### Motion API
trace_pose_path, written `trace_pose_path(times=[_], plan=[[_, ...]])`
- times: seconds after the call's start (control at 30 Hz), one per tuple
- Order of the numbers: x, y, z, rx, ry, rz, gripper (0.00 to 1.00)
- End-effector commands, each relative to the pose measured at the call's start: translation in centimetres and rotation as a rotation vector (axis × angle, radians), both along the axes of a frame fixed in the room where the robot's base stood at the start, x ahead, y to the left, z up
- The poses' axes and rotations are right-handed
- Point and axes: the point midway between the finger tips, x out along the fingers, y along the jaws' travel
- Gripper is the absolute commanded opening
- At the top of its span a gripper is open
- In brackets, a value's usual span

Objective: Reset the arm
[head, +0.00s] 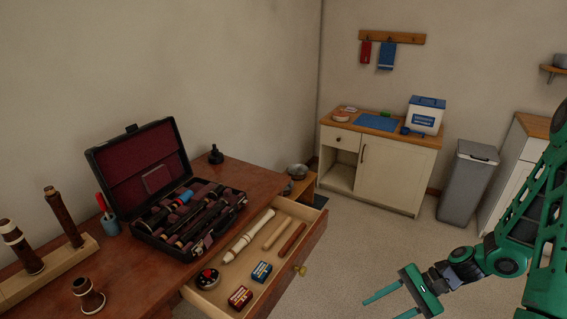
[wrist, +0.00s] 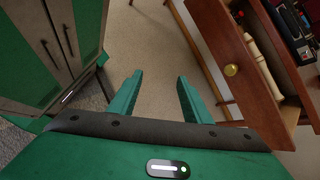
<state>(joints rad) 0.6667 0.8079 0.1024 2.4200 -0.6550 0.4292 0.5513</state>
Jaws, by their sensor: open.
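My gripper (head: 391,302) is green and shows at the lower right of the head view, at the end of my green arm. Its two fingers are apart with nothing between them. In the wrist view my gripper (wrist: 158,85) points down over bare floor. It is to the right of the open drawer (head: 316,232) in the head view and apart from it. The drawer, with its brass knob (wrist: 231,70), shows at the right of the wrist view.
The wooden desk (head: 240,178) holds an open instrument case (head: 140,170) and a stand (head: 45,275) with wooden pieces. The drawer holds a white recorder (head: 248,236), sticks and small boxes. A cabinet (head: 392,173) and grey bin (head: 466,185) stand behind. The floor (head: 370,240) between is clear.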

Motion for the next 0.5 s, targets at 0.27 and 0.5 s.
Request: trace_pose_path(times=[0.27, 0.5], plan=[[-1.7, -4.8, 4.2, -0.238, -0.066, 0.183, 0.44], [-3.4, -8.4, 8.9, -0.417, -0.108, 0.300, 0.44]])
